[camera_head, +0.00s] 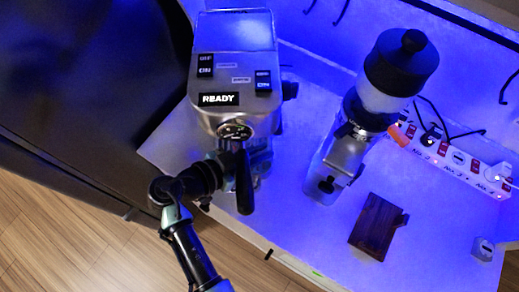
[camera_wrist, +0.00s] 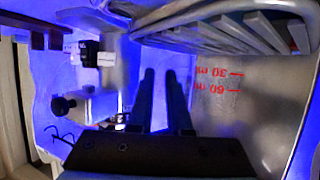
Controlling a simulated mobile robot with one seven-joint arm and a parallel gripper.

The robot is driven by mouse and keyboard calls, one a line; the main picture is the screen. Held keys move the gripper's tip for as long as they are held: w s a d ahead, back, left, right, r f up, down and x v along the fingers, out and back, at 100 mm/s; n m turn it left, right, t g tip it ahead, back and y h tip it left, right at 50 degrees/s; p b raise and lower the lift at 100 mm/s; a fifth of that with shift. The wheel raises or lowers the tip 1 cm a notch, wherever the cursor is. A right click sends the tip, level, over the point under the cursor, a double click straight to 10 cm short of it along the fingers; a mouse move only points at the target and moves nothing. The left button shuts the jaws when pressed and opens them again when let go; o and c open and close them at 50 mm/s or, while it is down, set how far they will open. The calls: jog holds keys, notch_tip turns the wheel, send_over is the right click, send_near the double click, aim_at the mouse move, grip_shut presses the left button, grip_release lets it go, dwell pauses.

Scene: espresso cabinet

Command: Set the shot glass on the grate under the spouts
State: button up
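The shot glass is clear, with red 30 ml and 60 ml markings (camera_wrist: 217,80) that appear upside down in the wrist view, right of my fingers. Its outline blends into the metal behind. My gripper (camera_wrist: 163,75) shows as two dark parallel fingers with a narrow gap between them; I cannot tell whether the glass wall is between them. The grate (camera_wrist: 250,35) shows as grey slats at the top right of the wrist view. In the head view, my arm reaches to the front of the espresso machine (camera_head: 235,35), where the portafilter handle (camera_head: 243,185) sticks out. The fingertips, glass and spouts are not clear there.
A coffee grinder (camera_head: 345,155) stands right of the machine. A dark wooden block (camera_head: 378,226) lies on the counter farther right. A power strip (camera_head: 445,157) with cables runs along the wall. Counter space lies bare between the grinder and the front edge.

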jog(key=o, duration=0.4)
jog(key=shift+r, duration=0.1)
jog(key=b+v, duration=0.2)
jog(key=v, duration=1)
jog(key=shift+b, duration=0.3)
